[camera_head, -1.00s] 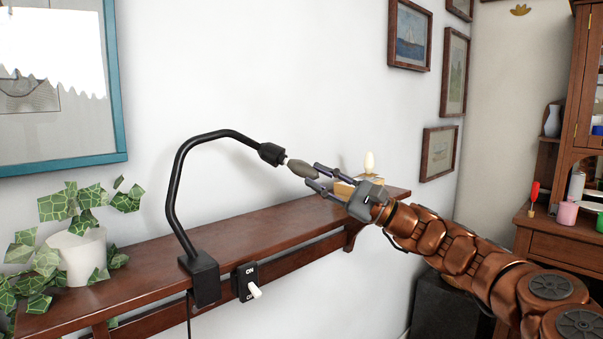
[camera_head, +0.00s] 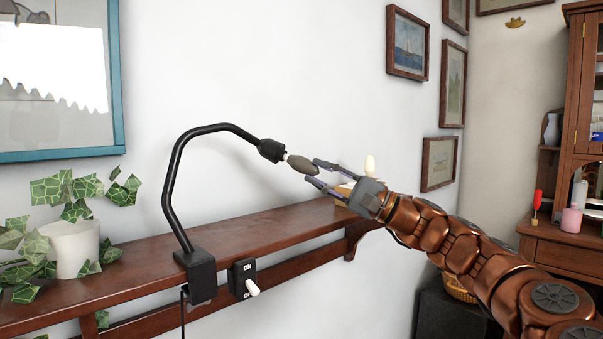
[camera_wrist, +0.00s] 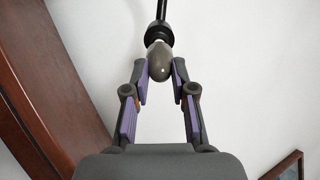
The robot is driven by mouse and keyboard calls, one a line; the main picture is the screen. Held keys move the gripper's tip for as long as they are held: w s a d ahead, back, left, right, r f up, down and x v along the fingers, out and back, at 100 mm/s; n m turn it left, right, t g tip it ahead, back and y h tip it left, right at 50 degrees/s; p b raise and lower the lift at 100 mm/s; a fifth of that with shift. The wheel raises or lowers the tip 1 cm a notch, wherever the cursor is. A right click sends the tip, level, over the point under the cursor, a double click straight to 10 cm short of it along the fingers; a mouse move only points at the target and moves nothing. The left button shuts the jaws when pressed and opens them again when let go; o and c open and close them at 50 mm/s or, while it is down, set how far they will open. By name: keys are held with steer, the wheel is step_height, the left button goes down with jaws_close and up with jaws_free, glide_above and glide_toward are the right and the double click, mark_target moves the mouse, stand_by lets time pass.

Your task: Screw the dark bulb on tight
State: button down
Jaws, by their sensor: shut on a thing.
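The dark bulb (camera_head: 303,164) is grey and egg-shaped with a pale base. It sits at the mouth of the black lamp socket (camera_head: 271,150), at the end of a bent black lamp arm (camera_head: 172,165) clamped to the shelf. My gripper (camera_head: 318,175) reaches in from the right with its fingertips at the bulb's free end. In the wrist view the two purple-padded fingers (camera_wrist: 160,75) hold the bulb (camera_wrist: 159,59) between their tips, with the socket (camera_wrist: 158,32) just beyond it. How far the base is threaded in is hidden.
A wooden shelf (camera_head: 110,279) runs along the wall. A switch (camera_head: 243,279) hangs on its front edge. A potted plant (camera_head: 72,250) stands at left. A cabinet (camera_head: 580,90) is at right.

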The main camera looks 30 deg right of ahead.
steer(key=shift+a+n+b, duration=0.15)
steer(key=shift+n+b, duration=0.15)
steer(key=shift+n, duration=0.2)
steer(key=c, duration=1.4)
jaws_free()
steer(key=shift+o, duration=0.8)
steer(key=shift+w+a, duration=0.1)
steer(key=shift+a, duration=0.05)
steer(key=o, duration=0.4)
steer(key=shift+c, duration=0.2)
steer(key=shift+d, duration=0.2)
steer(key=v, duration=1.2)
